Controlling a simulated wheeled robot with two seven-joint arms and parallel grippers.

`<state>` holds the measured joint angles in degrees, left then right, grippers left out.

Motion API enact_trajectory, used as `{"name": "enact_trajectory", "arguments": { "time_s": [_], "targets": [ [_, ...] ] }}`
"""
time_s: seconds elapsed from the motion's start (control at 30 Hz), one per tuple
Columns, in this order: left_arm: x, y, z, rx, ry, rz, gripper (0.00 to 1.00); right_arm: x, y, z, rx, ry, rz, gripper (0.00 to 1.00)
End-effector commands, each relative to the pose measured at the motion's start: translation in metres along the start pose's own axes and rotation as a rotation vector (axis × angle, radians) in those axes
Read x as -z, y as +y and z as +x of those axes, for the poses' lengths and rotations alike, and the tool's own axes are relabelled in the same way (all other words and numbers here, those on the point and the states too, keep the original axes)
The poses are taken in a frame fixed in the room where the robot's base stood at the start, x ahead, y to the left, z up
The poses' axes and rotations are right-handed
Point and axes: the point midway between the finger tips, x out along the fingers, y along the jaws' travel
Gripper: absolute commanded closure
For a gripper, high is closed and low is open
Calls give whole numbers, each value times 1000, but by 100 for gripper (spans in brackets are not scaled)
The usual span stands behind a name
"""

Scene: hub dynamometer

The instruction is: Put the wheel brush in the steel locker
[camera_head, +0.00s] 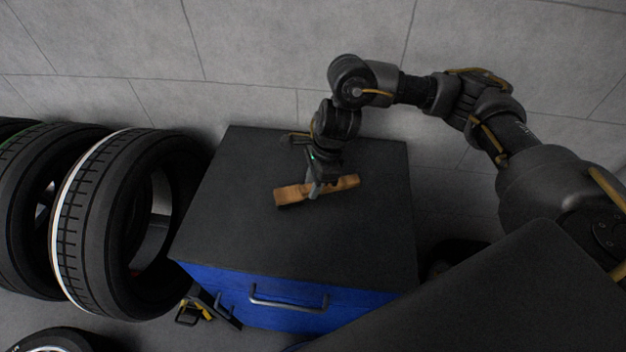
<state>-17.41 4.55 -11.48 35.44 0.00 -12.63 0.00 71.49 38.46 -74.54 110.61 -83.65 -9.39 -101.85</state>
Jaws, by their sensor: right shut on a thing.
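The wheel brush (291,194) is a wooden-coloured piece with a dark underside at its left end. It is over the black top of a blue cabinet (349,242), toward the middle. My right gripper (315,188) comes down on it from above and is shut on its middle. I cannot tell whether the brush touches the top or is just above it. The blue cabinet has a drawer front with a grey handle (289,303). I cannot tell whether this cabinet is the steel locker. My left gripper is not in view.
Several tyres (92,225) stand in a row at the left, close to the cabinet. A small yellow and black item (195,309) is on the floor at the cabinet's front left. A grey tiled surface (290,45) lies behind. The rest of the black top is clear.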

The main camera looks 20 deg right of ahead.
Motion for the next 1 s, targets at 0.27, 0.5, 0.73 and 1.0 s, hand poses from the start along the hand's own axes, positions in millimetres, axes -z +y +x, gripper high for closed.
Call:
{"name": "enact_trajectory", "arguments": {
  "time_s": [0.27, 0.5, 0.73, 1.0],
  "targets": [
    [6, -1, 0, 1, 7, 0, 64, 0, 0, 2, 1, -1, 0, 94],
    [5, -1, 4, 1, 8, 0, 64, 1, 0, 5, 1, -1, 0, 64],
    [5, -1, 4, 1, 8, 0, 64, 1, 0, 5, 0, -1, 0, 51],
    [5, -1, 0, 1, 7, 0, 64, 0, -1, -2, 3, -1, -1, 51]
  ]
}}
